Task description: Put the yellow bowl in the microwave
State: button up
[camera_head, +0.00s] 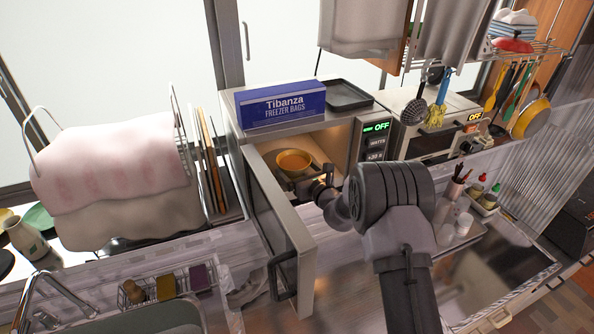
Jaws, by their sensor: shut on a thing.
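The yellow bowl (294,161) is at the mouth of the microwave's lit cavity, in the middle of the picture. My gripper (313,183) is at the bowl's near right side and is shut on it. The fingertips are small and partly hidden by the arm. The microwave (232,116) stands on the counter with its door (282,229) swung open toward me on the left. Its control panel (375,141) reads OFF in green. I cannot tell whether the bowl touches the microwave's floor.
The open door stands close to the left of my arm. A blue freezer bags box (281,105) and a dark tray (345,94) lie on top of the microwave. A second appliance (428,150) stands to the right. A draped dish rack (117,185) is at left.

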jog(key=o, duration=1.5)
jog(key=shift+o, duration=0.2)
jog(key=shift+r, duration=0.3)
jog(key=v, duration=1.2)
jog(key=shift+f, duration=0.2)
